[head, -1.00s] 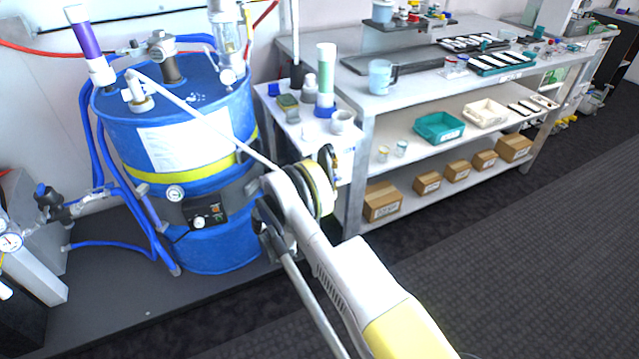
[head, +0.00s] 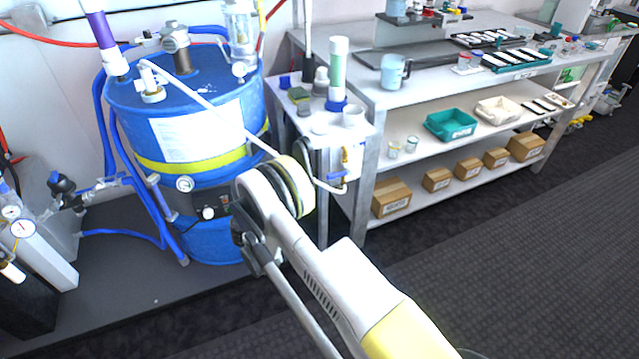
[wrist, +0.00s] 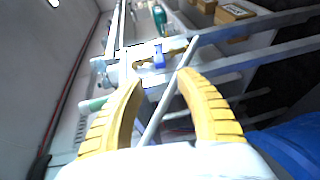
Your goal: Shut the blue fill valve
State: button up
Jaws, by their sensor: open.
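A valve with a blue lever (head: 334,178) and brass body sits on the side of the small white stand, just right of my wrist in the head view. In the wrist view the blue lever (wrist: 158,56) hangs by a brass fitting, beyond my fingertips. My gripper (wrist: 162,80) is open, its two yellow fingers apart and pointing towards the valve. A thin pale tube (wrist: 164,106) runs through the view between the fingers; I cannot tell whether it touches them. In the head view my fingers are hidden behind my wrist.
A blue drum (head: 190,183) with a yellow band stands left of my arm; a white hose (head: 215,115) runs from its top past my wrist. The small stand (head: 310,125) holds bottles and cups. A shelved bench (head: 366,130) stands to the right. The dark floor at the right is clear.

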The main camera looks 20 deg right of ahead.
jog(key=shift+v, duration=0.85)
jog(key=c, duration=0.4)
jog(key=d+g+y+p, duration=0.1)
jog(key=d, duration=0.1)
jog(key=w+d+g+y+p, duration=0.1)
jog(key=d, duration=0.1)
jog(key=d+m+g+y+p, duration=0.1)
jog(key=d, duration=0.2)
jog(key=shift+w+r, duration=0.2)
jog(key=shift+r, duration=0.15)
grip_shut()
jog(key=m+y+p, duration=0.3)
jog(key=y+p, duration=0.4)
jog(key=y, duration=0.6)
send_near(334, 173)
jog(key=shift+g, duration=0.3)
jog(key=b+x, duration=0.1)
jog(key=x, duration=0.1)
jog(key=w+b+x, duration=0.1)
jog(key=b+x, duration=0.2)
jog(key=x, duration=0.1)
jog(key=shift+w, duration=0.35)
jog(key=shift+f+b, duration=0.55)
jog(key=shift+f, duration=0.1)
